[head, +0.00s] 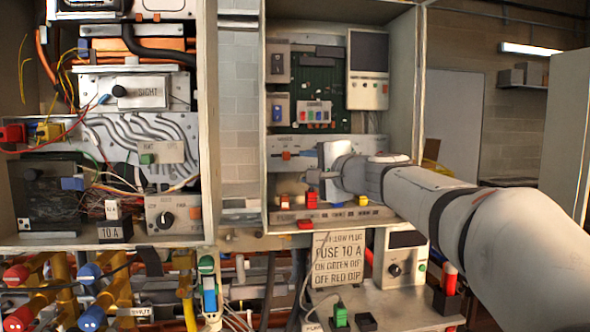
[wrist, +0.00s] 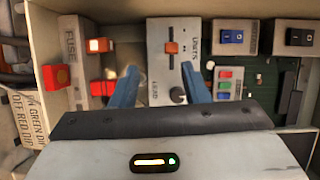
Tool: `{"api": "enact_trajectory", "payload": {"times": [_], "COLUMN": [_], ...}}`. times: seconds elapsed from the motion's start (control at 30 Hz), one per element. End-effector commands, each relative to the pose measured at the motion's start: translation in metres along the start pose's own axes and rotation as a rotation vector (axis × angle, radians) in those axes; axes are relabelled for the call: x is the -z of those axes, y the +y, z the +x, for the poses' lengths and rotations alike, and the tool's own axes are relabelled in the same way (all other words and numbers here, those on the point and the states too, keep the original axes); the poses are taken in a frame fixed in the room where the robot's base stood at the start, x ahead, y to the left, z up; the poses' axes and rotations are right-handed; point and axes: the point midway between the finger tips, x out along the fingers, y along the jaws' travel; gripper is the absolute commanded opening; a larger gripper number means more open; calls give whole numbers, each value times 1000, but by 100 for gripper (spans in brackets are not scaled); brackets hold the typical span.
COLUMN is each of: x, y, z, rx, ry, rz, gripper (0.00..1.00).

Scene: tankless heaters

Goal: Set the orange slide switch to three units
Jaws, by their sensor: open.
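The orange slide switch (wrist: 172,47) shows in the wrist view in a dark slot on a pale panel (wrist: 157,40), beside sideways lettering that reads UNITS. The scale marks are too small to read. In the head view the orange switch (head: 286,155) is small, at the left of its panel. My gripper (wrist: 159,72) is open and empty, its two blue fingers on either side of the panel's lower part, apart from the knob. In the head view my gripper (head: 312,178) is right of and below the switch.
A dark round knob (wrist: 178,95) lies between my fingers on the same panel. Blue (wrist: 231,37) and black (wrist: 299,37) rocker switches lie right. A lit orange button (wrist: 98,45) and red blocks (wrist: 55,77) lie left. The cabinet's side wall (head: 404,90) stands right.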

Motion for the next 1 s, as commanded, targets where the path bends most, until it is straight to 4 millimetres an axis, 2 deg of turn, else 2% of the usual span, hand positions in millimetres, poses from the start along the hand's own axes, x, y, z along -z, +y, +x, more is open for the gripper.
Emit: {"api": "enact_trajectory", "payload": {"times": [0.1, 0.27, 0.6, 0.77, 1.0], "x": [5, 5, 6, 6, 6], "y": [-11, -15, -17, -16, -16], "z": [7, 24, 74, 84, 84], "rx": [42, 47, 46, 46, 47], "ry": [10, 9, 10, 11, 11], "rz": [41, 49, 47, 47, 46], "gripper": [42, 42, 42, 42, 42]}}
